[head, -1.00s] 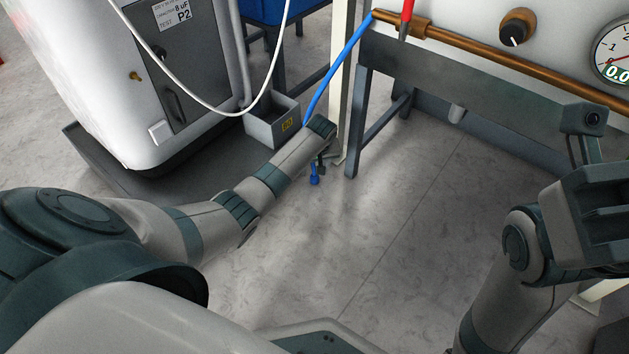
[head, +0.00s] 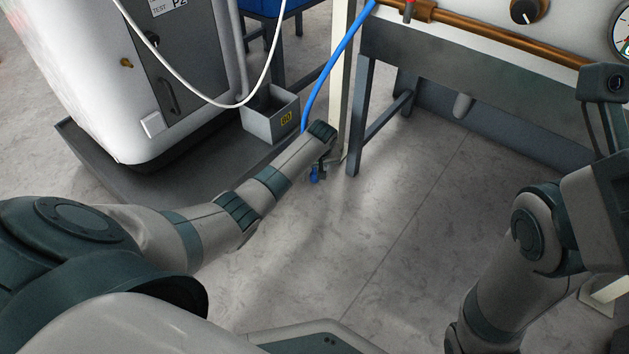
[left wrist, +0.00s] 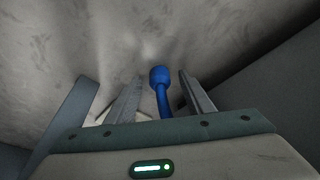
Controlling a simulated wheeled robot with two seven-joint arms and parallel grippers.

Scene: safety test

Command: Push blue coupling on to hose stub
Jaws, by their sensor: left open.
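The blue coupling (head: 314,173) is the end piece of the blue hose (head: 338,70), low in front of the bench leg in the head view. My left gripper (head: 326,165) points down there. In the left wrist view the coupling (left wrist: 160,75) shows just beyond the fingers, with its hose between them. The left gripper (left wrist: 160,100) is open; I cannot tell whether either finger touches the hose. A brass fitting (head: 127,63) on the white cabinet may be the hose stub, but I cannot tell. My right arm shows at the right, its fingers out of frame.
A grey bin (head: 268,122) with a yellow label stands beside the cabinet (head: 90,90) on a dark plinth. A white hose (head: 200,98) loops across. The bench (head: 430,65) with a copper pipe (head: 500,32) is at right. The floor in the middle is clear.

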